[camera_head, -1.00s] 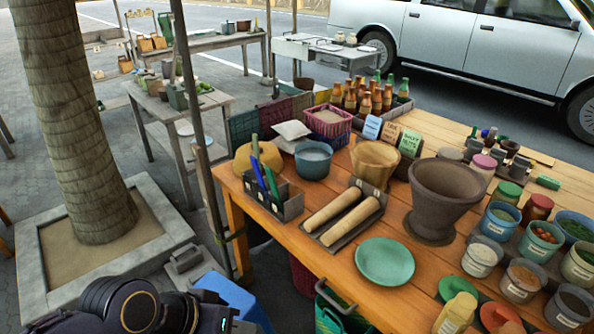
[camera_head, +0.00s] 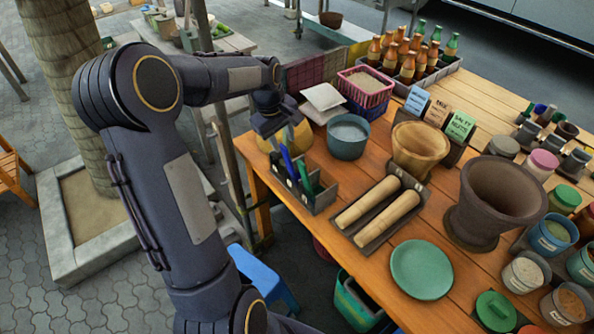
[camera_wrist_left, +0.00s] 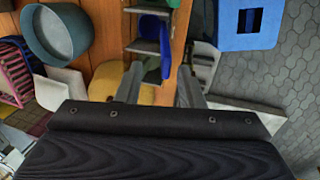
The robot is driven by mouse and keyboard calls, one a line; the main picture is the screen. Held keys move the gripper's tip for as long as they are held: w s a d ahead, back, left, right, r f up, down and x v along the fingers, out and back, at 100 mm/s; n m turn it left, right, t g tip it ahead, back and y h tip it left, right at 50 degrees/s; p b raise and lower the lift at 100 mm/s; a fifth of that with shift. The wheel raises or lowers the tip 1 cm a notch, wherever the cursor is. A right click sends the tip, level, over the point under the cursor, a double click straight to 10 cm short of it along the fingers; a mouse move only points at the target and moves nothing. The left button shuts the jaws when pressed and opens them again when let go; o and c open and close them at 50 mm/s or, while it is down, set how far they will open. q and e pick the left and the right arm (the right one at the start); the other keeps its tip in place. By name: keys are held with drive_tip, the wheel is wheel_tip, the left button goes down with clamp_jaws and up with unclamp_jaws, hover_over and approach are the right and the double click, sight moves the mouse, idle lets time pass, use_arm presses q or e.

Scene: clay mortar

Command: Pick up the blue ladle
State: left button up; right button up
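The blue ladle (camera_head: 288,161) stands upright in a dark compartment holder (camera_head: 322,200) at the table's near left corner, beside a green-handled utensil (camera_head: 304,178). In the left wrist view, the blue ladle (camera_wrist_left: 165,50) shows beyond and roughly between my fingers. My left gripper (camera_head: 270,133) is just above and behind the ladle in the head view, partly hidden by its own wrist. In the left wrist view, the left gripper (camera_wrist_left: 160,84) has its two fingers apart with nothing clearly held between them. My right gripper is not in view.
A yellow rounded object (camera_head: 298,138) lies behind the holder, close to my gripper. A blue-grey bowl (camera_head: 347,137) and a tray with two rolling pins (camera_head: 378,212) stand to the right. A thin post (camera_head: 228,160) rises left of the table.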

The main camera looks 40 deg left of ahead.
sight(286, 162)
use_arm(q)
drive_tip(key=x, duration=0.2)
drive_tip(key=p+x, duration=0.1)
drive_tip(key=x, duration=0.4)
drive_tip(key=shift+s+a+f+p, duration=0.1)
drive_tip(key=shift+s+f+p, duration=0.15)
drive_tip(key=shift+s+p, duration=0.05)
drive_tip(key=shift+c, duration=0.2)
clamp_jaws()
